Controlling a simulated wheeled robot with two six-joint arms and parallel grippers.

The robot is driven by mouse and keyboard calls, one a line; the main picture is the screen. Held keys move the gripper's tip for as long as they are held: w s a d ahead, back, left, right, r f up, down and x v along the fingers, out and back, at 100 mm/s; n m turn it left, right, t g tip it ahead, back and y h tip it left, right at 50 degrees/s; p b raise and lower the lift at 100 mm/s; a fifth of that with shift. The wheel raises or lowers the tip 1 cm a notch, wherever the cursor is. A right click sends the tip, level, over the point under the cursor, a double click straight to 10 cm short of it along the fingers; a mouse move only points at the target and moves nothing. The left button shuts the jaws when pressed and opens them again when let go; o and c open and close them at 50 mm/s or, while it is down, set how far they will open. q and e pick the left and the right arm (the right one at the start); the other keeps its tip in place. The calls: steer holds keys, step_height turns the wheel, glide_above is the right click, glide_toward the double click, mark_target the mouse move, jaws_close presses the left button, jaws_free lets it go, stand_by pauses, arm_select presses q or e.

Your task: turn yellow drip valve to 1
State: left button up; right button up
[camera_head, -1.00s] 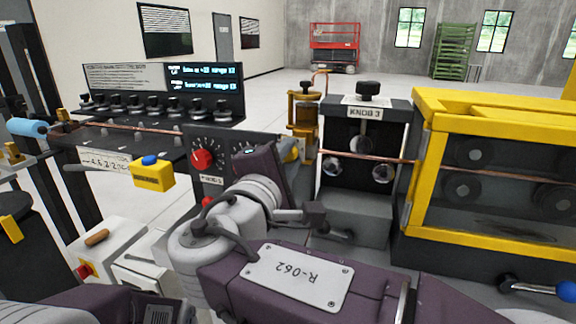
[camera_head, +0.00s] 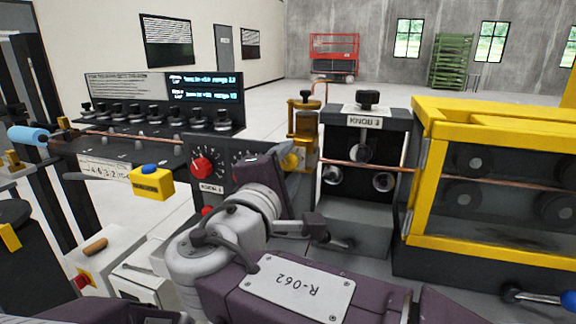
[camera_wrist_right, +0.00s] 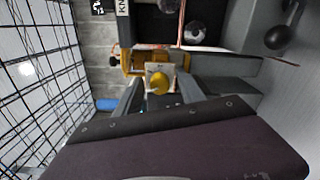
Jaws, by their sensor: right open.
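The yellow drip valve (camera_head: 303,118) is an amber-yellow body with a thin copper pipe on top, left of the knob 3 box. Its round yellow knob (camera_head: 289,160) shows just past my right wrist. In the right wrist view the knob (camera_wrist_right: 158,82) sits in front of a pale plate, in line with the gap between my fingers. My right gripper (camera_wrist_right: 158,97) is open, with a finger on each side of that gap. I cannot tell whether either finger touches the knob. In the head view my wrist hides most of the right gripper. My left gripper is out of view.
The knob 3 box (camera_head: 365,150) stands right of the valve, with a yellow-framed roller cage (camera_head: 425,180) beyond it. A panel with a red dial (camera_head: 201,168) is to the left. A copper tube (camera_head: 350,165) runs across at valve height, close to my right arm.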

steer(key=v, duration=0.9)
